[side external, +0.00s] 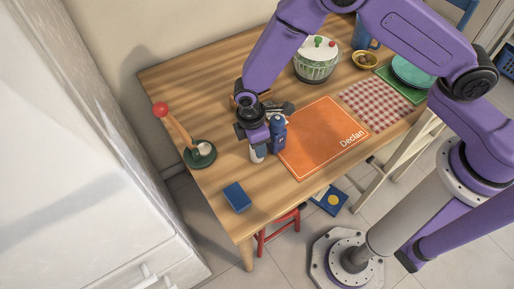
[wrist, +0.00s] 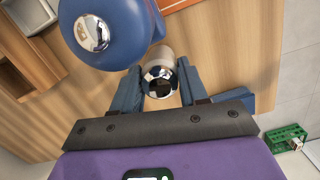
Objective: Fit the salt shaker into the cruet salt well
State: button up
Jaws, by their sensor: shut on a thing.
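My gripper (side external: 258,143) is shut on the salt shaker (side external: 258,155), a small pale cylinder with a shiny metal top. In the wrist view the shaker (wrist: 159,78) sits between the two blue fingers (wrist: 158,88). In the side view it hangs at or just above the table; contact cannot be told. A blue bottle (side external: 278,132) with a silver cap stands close to the right of it; in the wrist view the bottle (wrist: 108,30) is very near the shaker. A round green base (side external: 200,154) with a slanted red-knobbed post stands to the left. I cannot clearly identify the cruet or its salt well.
An orange mat (side external: 322,137) lies right of the bottle. A blue block (side external: 237,197) lies near the front edge. A brown wooden piece (side external: 237,97) shows partly behind my gripper. Bare table lies between the block and the shaker.

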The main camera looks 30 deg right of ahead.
jog(key=shift+r, duration=0.1)
notch_tip(320, 180, up, 20)
jog(key=r, duration=0.1)
jog(key=w+d, duration=0.5)
jog(key=d, duration=0.6)
jog(key=shift+w+a+f, duration=0.75)
jog(key=shift+w+f, duration=1.45)
jog(key=shift+f, duration=0.85)
jog(key=shift+w+a+f, duration=0.75)
jog(key=shift+w+f, duration=1.4)
jog(key=shift+f, duration=0.9)
jog(key=shift+w+a+f, duration=0.75)
jog(key=shift+w+f, duration=1.45)
jog(key=shift+f, duration=0.85)
jog(key=shift+f, duration=0.1)
